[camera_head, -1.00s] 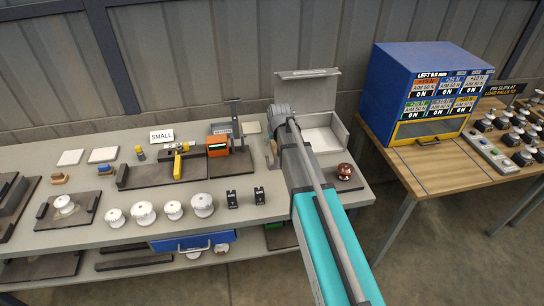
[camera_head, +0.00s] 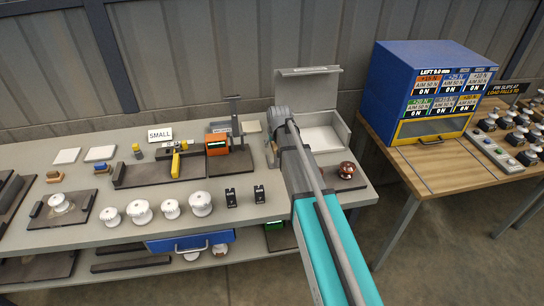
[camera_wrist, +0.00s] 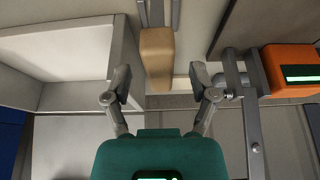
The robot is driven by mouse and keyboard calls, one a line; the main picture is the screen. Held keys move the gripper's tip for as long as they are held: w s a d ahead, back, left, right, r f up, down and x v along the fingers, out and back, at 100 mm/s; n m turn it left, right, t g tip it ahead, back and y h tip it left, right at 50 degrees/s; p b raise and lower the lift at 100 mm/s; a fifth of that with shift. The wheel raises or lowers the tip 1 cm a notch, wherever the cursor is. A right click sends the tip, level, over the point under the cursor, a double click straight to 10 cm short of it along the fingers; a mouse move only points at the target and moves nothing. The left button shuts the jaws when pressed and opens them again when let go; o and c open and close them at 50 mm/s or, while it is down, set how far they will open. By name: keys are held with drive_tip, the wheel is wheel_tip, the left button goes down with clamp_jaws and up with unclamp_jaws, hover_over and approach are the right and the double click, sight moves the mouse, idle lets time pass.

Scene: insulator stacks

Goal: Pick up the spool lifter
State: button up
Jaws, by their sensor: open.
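A tool with a tan wooden handle (camera_wrist: 157,58) and two grey prongs shows at the top middle of the wrist view; I take it to be the spool lifter. Its prongs run off the top edge. My gripper (camera_wrist: 158,90) is open, with one dark finger on each side of the handle's lower end in the picture. Neither finger appears to touch it, and I cannot tell the height gap. In the head view my arm covers most of this spot, so I cannot make out the lifter there.
An open grey box (camera_head: 325,138) stands beside my arm. A grey post (camera_wrist: 236,88) and an orange device (camera_wrist: 290,70) are close on the wrist view's right. Several white spools (camera_head: 140,211) stand on the bench. A brown mushroom-like figure (camera_head: 347,169) sits right of my arm.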

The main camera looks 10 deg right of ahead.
drive_tip(key=shift+w+f, duration=0.15)
drive_tip(key=shift+f, duration=0.25)
idle(0.3)
clamp_jaws()
